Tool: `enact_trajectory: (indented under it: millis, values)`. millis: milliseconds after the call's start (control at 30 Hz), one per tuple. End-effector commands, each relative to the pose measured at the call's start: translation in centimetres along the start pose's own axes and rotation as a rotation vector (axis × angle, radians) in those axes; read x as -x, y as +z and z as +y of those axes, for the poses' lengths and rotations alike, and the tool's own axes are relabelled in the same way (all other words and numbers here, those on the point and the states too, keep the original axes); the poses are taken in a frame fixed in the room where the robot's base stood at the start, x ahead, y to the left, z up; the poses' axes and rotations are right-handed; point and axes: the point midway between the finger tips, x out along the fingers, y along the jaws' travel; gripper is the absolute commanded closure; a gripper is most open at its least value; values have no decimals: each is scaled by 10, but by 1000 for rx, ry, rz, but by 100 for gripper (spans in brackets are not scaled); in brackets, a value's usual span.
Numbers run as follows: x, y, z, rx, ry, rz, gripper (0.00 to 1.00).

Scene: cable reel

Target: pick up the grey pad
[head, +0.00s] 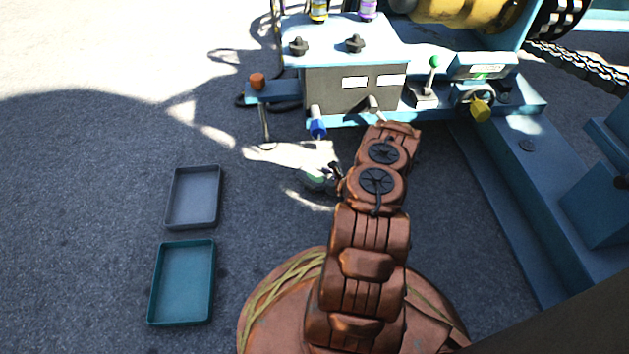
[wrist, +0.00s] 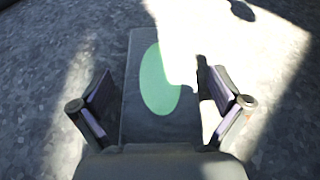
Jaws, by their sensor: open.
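In the wrist view a flat grey rectangular piece (wrist: 136,110), which looks like the grey pad, lies between my fingers. It bears a green oval (wrist: 158,80), and bright sunlight washes out its right side. My gripper (wrist: 160,103) is open, with one finger on each side of the piece and gaps visible. I cannot tell how high the fingers are above the ground. In the head view a small pale green shape (head: 314,178) shows beside my arm's end; my arm hides most of the gripper there.
A grey tray (head: 168,200) and a teal tray (head: 151,285) lie on the asphalt at left. A blue cable reel machine (head: 400,115) stands ahead, with a blue-tipped fitting (head: 317,128), a green-knobbed lever (head: 433,66) and a yellow knob (head: 480,109). Open asphalt lies between trays and machine.

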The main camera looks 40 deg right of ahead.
Motion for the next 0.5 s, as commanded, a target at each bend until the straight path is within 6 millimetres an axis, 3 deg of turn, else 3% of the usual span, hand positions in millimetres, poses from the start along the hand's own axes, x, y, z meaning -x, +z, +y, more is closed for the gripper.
enact_trajectory:
  millis: [67, 500]
  values:
    - [0, 0, 0, 0, 0, 0, 0]
    - [0, 0, 0, 0, 0, 0, 46]
